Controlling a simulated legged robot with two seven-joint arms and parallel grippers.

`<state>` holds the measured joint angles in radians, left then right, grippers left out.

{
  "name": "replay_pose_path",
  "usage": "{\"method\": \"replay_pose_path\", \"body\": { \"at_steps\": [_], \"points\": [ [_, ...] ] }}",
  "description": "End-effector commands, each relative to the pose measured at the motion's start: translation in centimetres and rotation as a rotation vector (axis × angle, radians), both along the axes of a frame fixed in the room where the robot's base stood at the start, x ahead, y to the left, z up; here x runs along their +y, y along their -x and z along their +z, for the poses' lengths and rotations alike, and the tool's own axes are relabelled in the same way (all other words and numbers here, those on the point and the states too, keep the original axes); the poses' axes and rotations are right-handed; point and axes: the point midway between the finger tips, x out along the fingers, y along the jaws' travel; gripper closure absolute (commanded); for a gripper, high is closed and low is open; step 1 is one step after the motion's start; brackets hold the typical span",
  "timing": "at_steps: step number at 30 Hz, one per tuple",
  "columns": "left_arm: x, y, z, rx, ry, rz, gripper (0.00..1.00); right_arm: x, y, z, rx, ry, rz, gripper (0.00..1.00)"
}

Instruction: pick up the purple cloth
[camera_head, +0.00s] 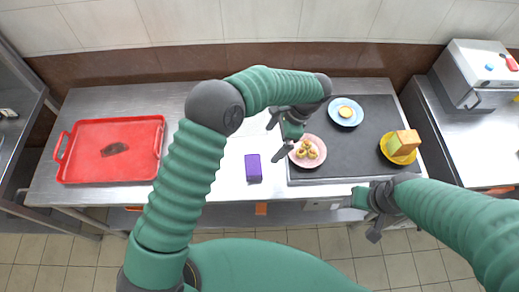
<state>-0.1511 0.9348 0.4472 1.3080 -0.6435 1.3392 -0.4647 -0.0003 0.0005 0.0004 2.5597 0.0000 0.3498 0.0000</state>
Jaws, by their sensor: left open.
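The purple cloth (253,168) is a small folded rectangular block. It lies on the steel counter near the front edge, left of the dark grey mat. My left gripper (275,141) is open and empty. In the picture it is above and to the right of the cloth, apart from it, beside the pink plate. My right gripper (366,215) is low at the right, in front of the counter edge; its jaws do not show clearly.
A red tray (85,137) with a dark item stands at the left. On the dark mat (330,168) are a pink plate (318,158) of small rolls, a blue plate (337,118) and a yellow plate (385,147) with a block. A steel appliance (462,75) stands right. Counter around the cloth is clear.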

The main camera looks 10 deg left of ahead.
Motion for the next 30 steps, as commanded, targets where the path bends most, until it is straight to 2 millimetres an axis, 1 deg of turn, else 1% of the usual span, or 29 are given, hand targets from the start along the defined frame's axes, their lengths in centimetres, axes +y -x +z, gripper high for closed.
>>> {"method": "replay_pose_path", "body": {
  "at_steps": [3,9,12,16,19,21,24,27,30],
  "points": [
    [1.0,0.5,-2.5,0.007,-0.001,-0.001,0.00,0.0,0.0,0.4,0.001,0.000,-0.001,0.42],
    [3.4,0.9,-7.5,0.009,0.005,0.003,0.00,0.0,0.0,1.1,0.000,0.000,-0.001,0.42],
    [4.3,1.0,-9.4,0.008,0.008,0.004,0.00,0.0,0.0,1.4,0.000,0.000,-0.001,0.42],
    [4.9,1.3,-10.5,0.004,0.010,0.004,0.00,0.0,0.0,1.6,0.000,0.000,-0.001,0.42],
    [5.7,1.6,-11.4,0.006,0.008,0.006,0.00,0.0,0.0,2.4,0.000,0.000,0.000,0.42],
    [6.5,1.9,-12.4,0.007,0.007,0.006,0.00,0.0,0.0,3.1,0.000,0.000,0.000,0.42],
    [7.0,2.0,-14.1,0.006,0.007,0.004,0.00,0.0,0.0,3.3,0.000,0.000,0.000,0.42],
    [7.2,2.0,-14.9,0.005,0.005,0.004,0.00,0.0,0.0,3.3,0.000,0.000,-0.001,0.42],
    [7.2,2.0,-15.0,0.003,0.005,0.004,0.00,0.0,0.0,3.2,0.000,0.000,-0.001,0.42]
  ]
}}
